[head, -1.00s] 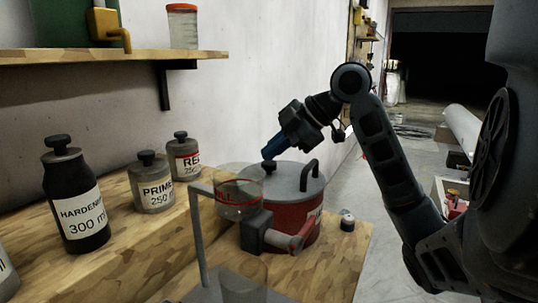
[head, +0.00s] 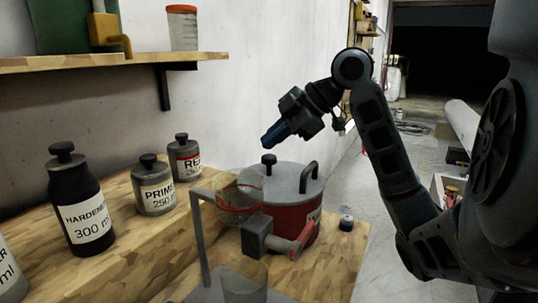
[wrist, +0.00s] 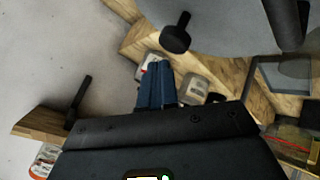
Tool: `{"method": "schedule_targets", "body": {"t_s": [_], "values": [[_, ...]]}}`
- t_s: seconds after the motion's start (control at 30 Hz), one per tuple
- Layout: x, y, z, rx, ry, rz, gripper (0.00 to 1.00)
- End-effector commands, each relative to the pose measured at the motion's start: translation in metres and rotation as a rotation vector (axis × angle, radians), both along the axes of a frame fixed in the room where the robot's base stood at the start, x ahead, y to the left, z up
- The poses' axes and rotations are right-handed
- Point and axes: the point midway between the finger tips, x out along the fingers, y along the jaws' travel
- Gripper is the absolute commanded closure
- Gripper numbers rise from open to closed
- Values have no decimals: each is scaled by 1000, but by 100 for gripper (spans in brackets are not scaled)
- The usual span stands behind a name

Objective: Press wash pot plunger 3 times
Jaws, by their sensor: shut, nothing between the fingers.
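The wash pot (head: 297,222) is red with a grey lid and stands on the wooden bench. Its black plunger knob (head: 268,159) stands up from the lid, left of the lid's black handle. My gripper (head: 268,142) is shut and empty, its blue fingers pointing down and left just above the plunger, with a small gap visible. In the wrist view the shut blue fingers (wrist: 156,88) lie close together, below and left of the plunger knob (wrist: 174,36). The grey lid (wrist: 225,22) fills the top there.
A stand with a clear cup (head: 240,208) is in front of the pot. Jars and a hardener bottle (head: 80,205) stand to the left. A small capped item (head: 346,223) sits right of the pot. A shelf (head: 110,60) hangs on the wall.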

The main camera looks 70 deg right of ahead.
Motion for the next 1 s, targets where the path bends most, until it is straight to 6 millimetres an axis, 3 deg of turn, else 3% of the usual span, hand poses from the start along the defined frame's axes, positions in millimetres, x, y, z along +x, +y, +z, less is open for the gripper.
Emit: {"method": "schedule_targets", "body": {"t_s": [0.23,0.7,1.0], "values": [[0,0,8,-1,0,1,100],[0,0,49,-1,-1,-1,100],[0,0,50,1,0,-1,100]]}}
